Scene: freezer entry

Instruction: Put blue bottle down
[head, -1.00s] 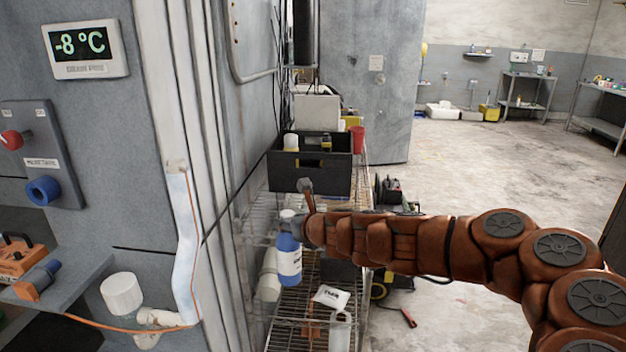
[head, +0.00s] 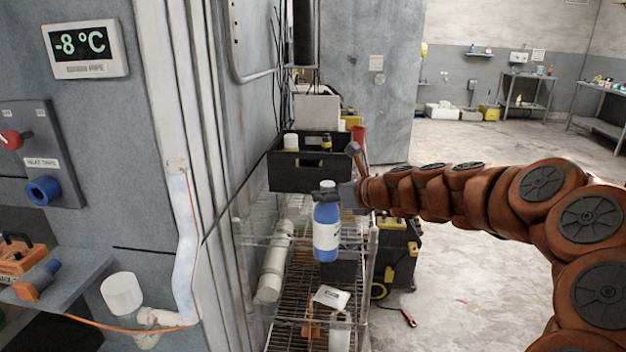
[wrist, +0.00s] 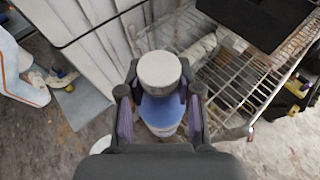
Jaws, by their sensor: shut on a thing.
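The blue bottle (head: 327,230) has a white cap and a white label. It is upright in the head view, in front of the wire shelf rack (head: 300,312). My gripper (head: 328,198) is shut around its upper part, just below the cap. In the wrist view the bottle (wrist: 160,108) sits between the two fingers of my gripper (wrist: 160,100), its white cap facing the camera. Floor shows around the bottle there, and the rack's wire shelf (wrist: 235,70) lies beyond it. The bottle's base touches nothing that I can make out.
A black crate (head: 295,175) with several containers stands on the rack's upper level. A white packet (head: 331,297) and a pale bottle (head: 340,330) are on the lower shelf. A yellow-black machine (head: 398,255) stands right of the rack. Open floor lies further right.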

